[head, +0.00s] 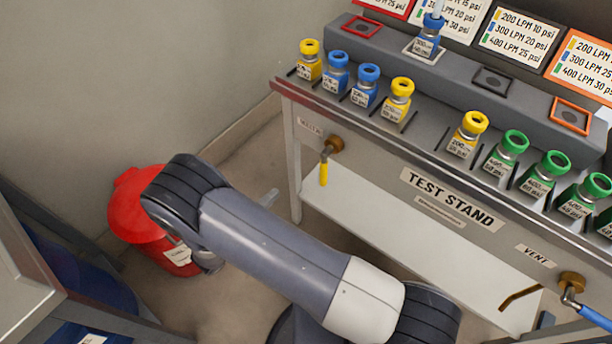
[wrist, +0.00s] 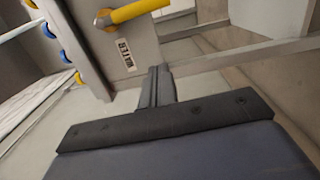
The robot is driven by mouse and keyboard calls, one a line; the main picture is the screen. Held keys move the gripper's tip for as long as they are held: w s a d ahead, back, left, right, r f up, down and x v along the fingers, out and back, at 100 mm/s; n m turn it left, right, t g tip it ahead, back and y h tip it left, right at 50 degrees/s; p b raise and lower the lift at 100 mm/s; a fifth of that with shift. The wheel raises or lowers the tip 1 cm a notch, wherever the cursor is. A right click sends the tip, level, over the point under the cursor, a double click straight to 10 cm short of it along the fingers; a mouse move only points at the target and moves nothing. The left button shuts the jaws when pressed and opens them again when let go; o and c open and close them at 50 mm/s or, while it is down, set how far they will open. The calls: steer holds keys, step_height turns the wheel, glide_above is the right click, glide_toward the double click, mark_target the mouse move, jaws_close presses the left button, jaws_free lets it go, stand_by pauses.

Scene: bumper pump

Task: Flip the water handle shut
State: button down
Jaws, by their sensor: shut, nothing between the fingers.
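The water handle (head: 324,172) is a yellow lever on a brass valve (head: 334,145) at the left end of the test stand's front. It hangs down from the valve, close to vertical. In the wrist view the yellow handle (wrist: 140,11) runs from the brass valve (wrist: 103,19) toward the upper right, beside the WATER label (wrist: 128,53). My gripper (wrist: 160,70) is shut and empty, its fingers apart from the handle, which lies beyond the tips.
A vent valve with a blue handle (head: 592,316) is at the stand's right end. Capped bottles (head: 465,133) line the stand's top (head: 425,137). A lower shelf (head: 390,235) lies under the front. A red bin (head: 133,215) stands on the floor at left, behind my arm.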

mark_target(324, 173)
steer(key=w+d, duration=0.5)
steer(key=d, duration=0.5)
steer(key=shift+w, duration=0.35)
